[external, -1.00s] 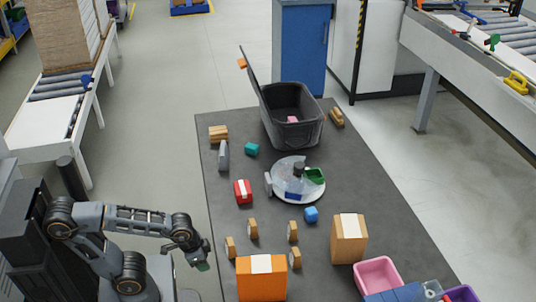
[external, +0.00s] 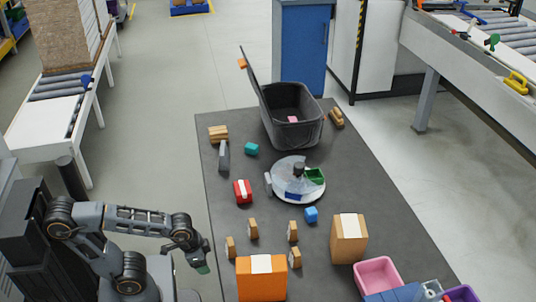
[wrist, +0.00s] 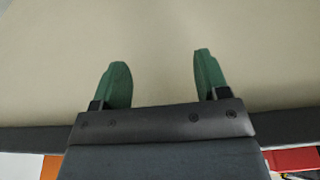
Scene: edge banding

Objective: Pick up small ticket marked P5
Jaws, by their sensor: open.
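I cannot make out a ticket marked P5 in either view; no lettering is readable at this size. Several small wooden blocks with pale faces stand on the dark table (external: 345,285), among them a left one (external: 252,229) and a right one (external: 293,231); whether any bears a ticket, I cannot tell. My gripper (external: 203,262) hangs beside the table's left edge, left of these blocks. In the wrist view my gripper (wrist: 160,78) has its two green fingers apart, with nothing between them and a plain pale surface beyond.
An orange box (external: 262,280) and a tan box (external: 348,240) stand near the table's front. A red box (external: 243,192), a round turntable (external: 285,183) and a black open-lidded bin (external: 290,125) are farther back. A pink tray (external: 378,274) is at front right.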

